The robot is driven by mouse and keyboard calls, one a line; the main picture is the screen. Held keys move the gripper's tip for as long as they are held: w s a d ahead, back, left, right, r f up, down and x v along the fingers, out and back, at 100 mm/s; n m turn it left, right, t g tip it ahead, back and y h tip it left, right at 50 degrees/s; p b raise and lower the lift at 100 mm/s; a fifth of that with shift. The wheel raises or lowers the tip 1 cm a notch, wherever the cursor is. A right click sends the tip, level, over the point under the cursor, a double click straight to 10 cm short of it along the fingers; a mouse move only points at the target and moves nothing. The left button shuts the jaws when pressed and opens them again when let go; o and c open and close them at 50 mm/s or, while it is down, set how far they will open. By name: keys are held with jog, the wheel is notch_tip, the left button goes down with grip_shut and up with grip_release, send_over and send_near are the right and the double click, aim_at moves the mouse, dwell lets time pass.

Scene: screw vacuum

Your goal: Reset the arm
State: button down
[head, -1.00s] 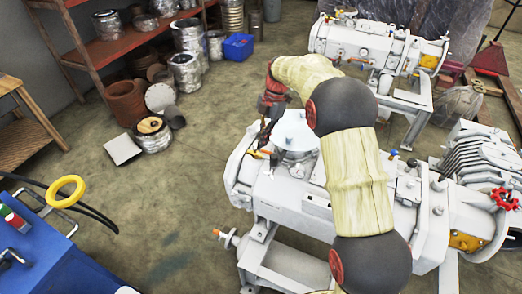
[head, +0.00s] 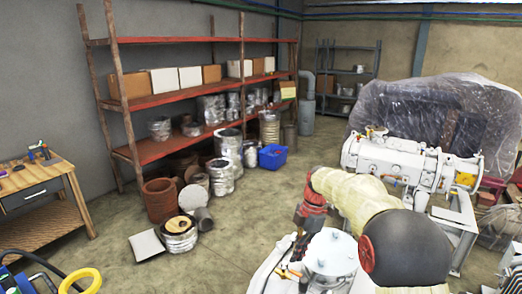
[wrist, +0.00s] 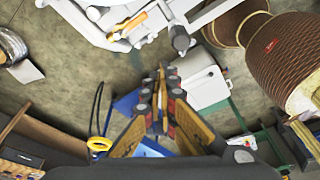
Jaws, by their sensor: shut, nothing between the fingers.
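My arm, in a cream sleeve with dark joints, reaches in from the lower right of the head view. My gripper (head: 299,247) hangs from its red and black wrist, beside the round top flange of the near white vacuum machine (head: 330,252). In the wrist view, my gripper (wrist: 161,78) has its fingers together with nothing visible between them. Part of white machinery (wrist: 112,22) shows at the top there. Whether the fingertips touch the near machine is not clear. The arm hides part of that machine, and the frame cuts it off below.
A second white machine (head: 395,160) and a plastic-wrapped bulk (head: 430,105) stand behind. Red shelves (head: 190,92) with cans line the left wall. A wooden workbench (head: 45,205) stands at the left, with a blue cart (head: 22,286) below it. Bare floor (head: 235,240) lies between.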

jog(key=s+d+r+m+t, duration=0.2)
jog(key=s+r+m, duration=0.5)
jog(key=s+r, duration=0.25)
jog(key=s+d+m+t+h+b, duration=0.1)
jog(key=s+d+m+t, duration=0.1)
jog(key=s+m, duration=0.5)
jog(key=s+d+f+m+t+h+b, duration=0.1)
jog(key=s+m, duration=0.7)
jog(key=s, duration=1.1)
jog(key=shift+s+d+m+t+h+b, duration=0.15)
jog(key=shift+d+m+t+h+b, duration=0.2)
jog(key=shift+d+t, duration=0.45)
